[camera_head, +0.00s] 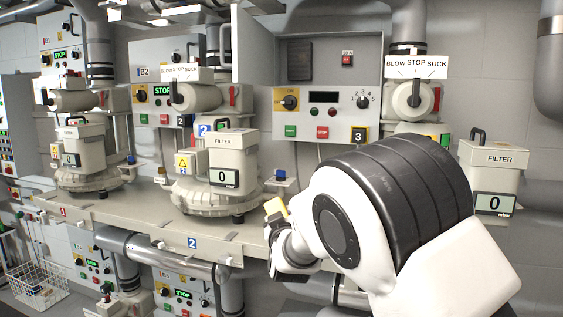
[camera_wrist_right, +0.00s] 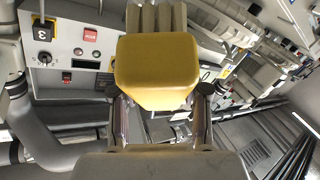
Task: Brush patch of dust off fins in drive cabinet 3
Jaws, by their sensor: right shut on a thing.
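Drive cabinet 3 (camera_head: 375,95) stands at the centre back in the head view, with its grey door (camera_head: 255,45) swung out at its left. A dark panel (camera_head: 300,60) sits in its upper recess; fins or dust on it are too small to make out. My right gripper (camera_head: 277,228) is in front of the bench, below and left of the cabinet. It is shut on a yellow block (camera_wrist_right: 157,72), apparently the brush. Pale ridged strips (camera_wrist_right: 158,18) show beyond the block in the right wrist view; I cannot tell whether they are bristles. My left gripper is not in view.
Blower 2 (camera_head: 215,180) and its filter box (camera_head: 232,160) stand on the bench (camera_head: 130,212), left of my right gripper. Another filter box (camera_head: 492,170) is at the right. My right arm hides the bench below cabinet 3. A wire basket (camera_head: 38,285) is at lower left.

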